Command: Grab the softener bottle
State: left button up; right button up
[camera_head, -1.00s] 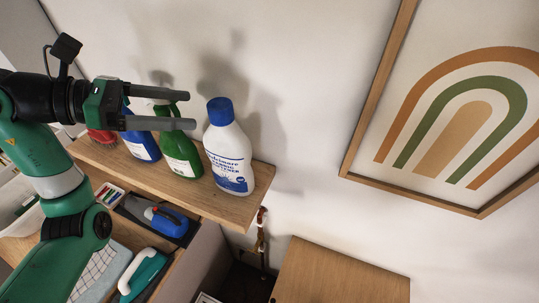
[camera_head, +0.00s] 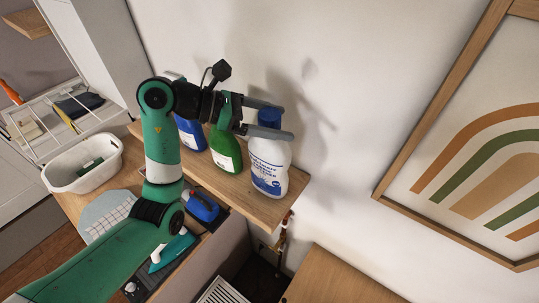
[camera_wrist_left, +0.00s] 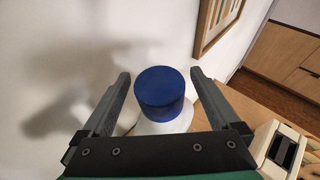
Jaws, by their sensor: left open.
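The softener bottle is white with a blue cap and a blue-printed label (camera_head: 266,172). It stands upright at the right end of the wooden shelf (camera_head: 262,208). My left gripper (camera_head: 287,122) is open, with one finger on each side of the bottle's top. In the left wrist view the blue cap (camera_wrist_left: 160,90) sits between the two open fingers (camera_wrist_left: 160,74), with a visible gap on both sides. The white shoulder of the bottle shows just below the cap, and the gripper's body hides the rest. My right gripper is not in view.
A green bottle (camera_head: 225,150) stands close to the left of the softener, and a blue bottle (camera_head: 190,133) is beyond it. The wall (camera_head: 340,100) is close behind. A white basin (camera_head: 85,165) and an iron (camera_head: 172,249) are lower left.

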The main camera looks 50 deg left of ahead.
pick_arm(q)
jog(key=shift+x, duration=0.85)
grip_shut()
jog(key=shift+r, duration=0.15)
